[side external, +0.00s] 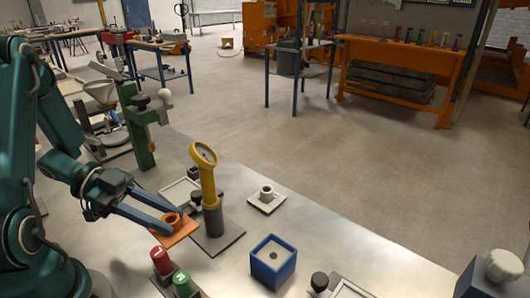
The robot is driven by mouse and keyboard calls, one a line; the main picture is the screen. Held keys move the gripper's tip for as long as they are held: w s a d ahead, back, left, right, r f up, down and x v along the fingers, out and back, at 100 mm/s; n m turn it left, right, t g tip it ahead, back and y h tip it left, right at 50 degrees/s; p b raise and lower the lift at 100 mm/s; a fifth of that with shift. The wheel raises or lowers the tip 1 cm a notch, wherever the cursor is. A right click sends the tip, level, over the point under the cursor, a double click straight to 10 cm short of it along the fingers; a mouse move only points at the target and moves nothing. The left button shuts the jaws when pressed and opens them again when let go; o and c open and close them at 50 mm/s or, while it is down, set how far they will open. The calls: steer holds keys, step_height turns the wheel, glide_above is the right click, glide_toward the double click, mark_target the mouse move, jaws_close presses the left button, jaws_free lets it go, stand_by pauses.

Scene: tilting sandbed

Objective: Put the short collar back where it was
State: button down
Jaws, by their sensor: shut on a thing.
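A short orange collar (172,219) is at the orange square plate (178,238), left of the yellow-headed gauge. My gripper (174,222) reaches in from the left, with its two long blue fingers on either side of this collar, shut on it. The fingers hide part of the collar and plate. I cannot tell whether the collar rests on the plate or is slightly above it. A white collar (266,192) stands on a white square plate (268,204) further right, apart from my gripper.
The yellow gauge (206,172) stands upright on a dark base plate close to my fingertips. A blue box (273,275) is at front right. Red (161,260) and green (182,282) buttons are in front. A green stand (139,130) is behind. Bare metal table lies around the white plate.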

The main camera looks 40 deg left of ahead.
steer(key=shift+d, duration=0.1)
steer(key=w+d, duration=0.8)
steer(key=d, duration=0.5)
step_height(320, 180, up, 19)
steer(key=n+t+y, duration=0.6)
steer(key=n+y, duration=0.2)
steer(key=n, duration=0.1)
glide_above(198, 142)
steer(key=shift+w+a+f, duration=0.15)
steer(key=shift+a, duration=0.1)
step_height(198, 142, up, 5)
steer(key=s+m+g+h, duration=0.6)
steer(key=s+m+h, duration=0.2)
steer(key=s+m, duration=0.15)
steer(key=shift+n, duration=0.25)
step_height(198, 142, down, 24)
steer(key=shift+s+r, duration=0.1)
steer(key=shift+r, duration=0.05)
